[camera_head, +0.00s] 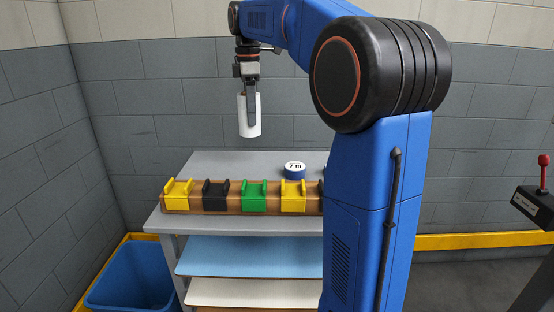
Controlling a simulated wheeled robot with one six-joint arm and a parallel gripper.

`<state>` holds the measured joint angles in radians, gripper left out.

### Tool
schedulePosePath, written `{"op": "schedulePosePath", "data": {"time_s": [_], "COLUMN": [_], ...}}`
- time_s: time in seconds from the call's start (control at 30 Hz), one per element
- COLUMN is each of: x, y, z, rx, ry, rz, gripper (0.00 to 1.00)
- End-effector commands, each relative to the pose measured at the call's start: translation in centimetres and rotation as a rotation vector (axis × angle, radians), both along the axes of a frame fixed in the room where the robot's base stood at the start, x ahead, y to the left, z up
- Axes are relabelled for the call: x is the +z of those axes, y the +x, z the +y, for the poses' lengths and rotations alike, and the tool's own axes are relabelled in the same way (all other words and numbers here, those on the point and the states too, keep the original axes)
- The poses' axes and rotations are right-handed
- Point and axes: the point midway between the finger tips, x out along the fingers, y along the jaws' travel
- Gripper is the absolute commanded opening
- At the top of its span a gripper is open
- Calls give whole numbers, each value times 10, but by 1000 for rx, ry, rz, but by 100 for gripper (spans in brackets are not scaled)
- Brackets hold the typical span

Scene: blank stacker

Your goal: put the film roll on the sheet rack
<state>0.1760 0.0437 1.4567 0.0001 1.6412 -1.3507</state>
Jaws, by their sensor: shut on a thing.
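My gripper (251,119) is shut on a white upright cylinder, which looks like the film roll (243,122). It holds the roll in the air, clear of the grey top below. The sheet rack appears to be the grey stand (215,165) with a flat top and shelves; a light blue sheet (250,257) and a cream sheet (250,292) lie on the shelves. My arm hides the rack's right side.
A wooden bar with yellow, black and green cradles (254,196) runs along the rack top's front. A blue and white round item marked "7 m" (294,172) stands behind it. A blue bin (130,280) is at lower left. The rack top's back left is clear.

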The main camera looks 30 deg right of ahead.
Motion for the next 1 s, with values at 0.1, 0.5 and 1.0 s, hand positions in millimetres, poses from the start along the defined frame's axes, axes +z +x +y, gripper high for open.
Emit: {"op": "schedulePosePath", "data": {"time_s": [0.1,0.5,1.0], "x": [-3,-56,-100], "y": [0,0,0], "z": [0,0,0], "rx": [0,0,0], "ry": [0,0,0], "rz": [0,0,-1], "gripper": [18,18,18]}}
